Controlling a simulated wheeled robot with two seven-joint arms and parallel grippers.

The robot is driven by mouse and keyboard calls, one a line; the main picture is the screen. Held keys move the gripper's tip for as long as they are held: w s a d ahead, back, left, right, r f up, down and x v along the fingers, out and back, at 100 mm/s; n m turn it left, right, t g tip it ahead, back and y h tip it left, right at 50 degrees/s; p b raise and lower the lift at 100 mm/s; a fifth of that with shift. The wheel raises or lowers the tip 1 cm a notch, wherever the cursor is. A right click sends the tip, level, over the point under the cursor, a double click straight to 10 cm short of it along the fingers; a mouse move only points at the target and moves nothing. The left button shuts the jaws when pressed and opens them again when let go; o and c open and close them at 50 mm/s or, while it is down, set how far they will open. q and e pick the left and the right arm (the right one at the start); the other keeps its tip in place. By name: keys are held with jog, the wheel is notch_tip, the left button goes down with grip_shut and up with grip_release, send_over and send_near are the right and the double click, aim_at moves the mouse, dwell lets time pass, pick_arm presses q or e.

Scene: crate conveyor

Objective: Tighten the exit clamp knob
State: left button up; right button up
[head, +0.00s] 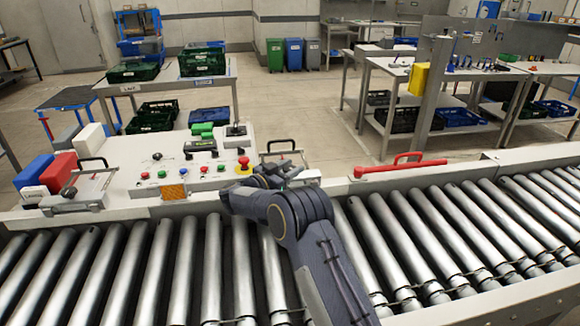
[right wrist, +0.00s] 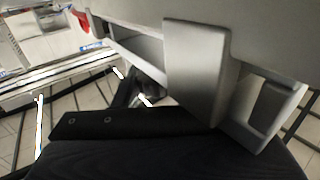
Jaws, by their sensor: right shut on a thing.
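The exit clamp is a grey metal fixture with a black bar handle (head: 282,146), on the near edge of the control panel beside the rollers. My right gripper (head: 275,176) reaches over the conveyor to the near side of this clamp. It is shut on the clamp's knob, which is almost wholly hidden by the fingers. In the right wrist view a grey metal bracket (right wrist: 195,75) fills the upper right, close to the dark finger parts. A second clamp (head: 82,190) with a black handle sits at the left end of the panel. My left gripper is not in view.
The conveyor rollers (head: 160,270) run across the front. A red handle (head: 400,167) lies on the conveyor's far rail at right. The panel (head: 128,178) carries several buttons and a red emergency knob (head: 244,165) close to my gripper. Red, white and blue blocks stand at left.

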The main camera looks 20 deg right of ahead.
aim_at(285, 171)
dwell(0.5)
jog(key=o, duration=1)
jog(key=b+v, duration=0.1)
jog(key=v, duration=0.6)
jog(key=shift+a+r, duration=0.1)
jog(key=shift+a, duration=0.3)
